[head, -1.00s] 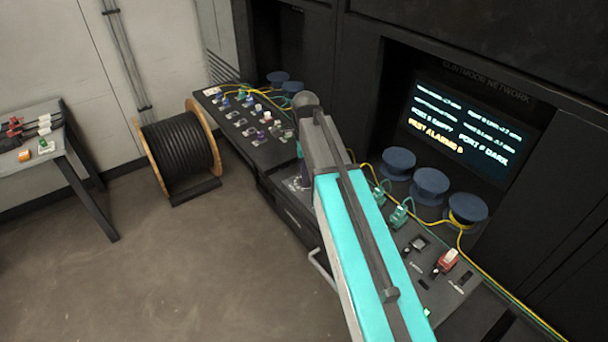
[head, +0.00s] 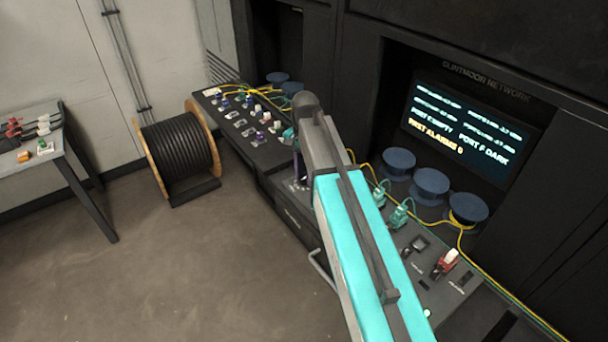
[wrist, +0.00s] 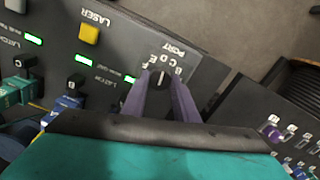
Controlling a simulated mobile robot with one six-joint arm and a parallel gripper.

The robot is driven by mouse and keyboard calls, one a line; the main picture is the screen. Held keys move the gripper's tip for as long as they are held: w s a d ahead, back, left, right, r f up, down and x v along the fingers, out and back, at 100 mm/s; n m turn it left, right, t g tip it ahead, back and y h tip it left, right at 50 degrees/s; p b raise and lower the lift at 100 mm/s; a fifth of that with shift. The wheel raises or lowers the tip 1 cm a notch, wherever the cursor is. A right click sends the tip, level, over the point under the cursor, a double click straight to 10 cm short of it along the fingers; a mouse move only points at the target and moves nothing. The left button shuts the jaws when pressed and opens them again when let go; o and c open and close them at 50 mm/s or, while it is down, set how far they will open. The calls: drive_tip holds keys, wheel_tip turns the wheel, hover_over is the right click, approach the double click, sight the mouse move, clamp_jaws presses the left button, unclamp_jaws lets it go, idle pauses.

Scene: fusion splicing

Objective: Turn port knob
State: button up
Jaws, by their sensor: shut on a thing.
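The port knob (wrist: 158,79) is a round black dial with a white pointer line, on the dark panel in the wrist view. Letters and the word PORT are printed around it, upside down in this view. The pointer's exact letter is hard to read. My gripper (wrist: 159,88) has its two purple fingers on either side of the knob, shut on it. In the head view my arm covers the knob, and the gripper (head: 297,172) shows only partly past the arm's far end.
A yellow LASER button (wrist: 89,33), green-lit latches and teal and blue connectors sit close to the knob. Blue spools (head: 430,184) and yellow fibre line the bench's back. A lit screen (head: 465,125) reads PORT F DARK. A cable drum (head: 180,146) stands on the floor.

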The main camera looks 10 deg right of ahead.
sight(305, 178)
drive_tip(key=shift+s+n, duration=0.15)
drive_tip(key=shift+n, duration=0.35)
drive_tip(key=shift+f, duration=0.1)
drive_tip(key=o, duration=1.1)
drive_tip(key=shift+r, duration=0.25)
drive_tip(key=shift+r, duration=0.4)
drive_tip(key=shift+r+b, duration=1.75)
drive_tip(key=shift+r, duration=4.6)
drive_tip(key=shift+f, duration=0.1)
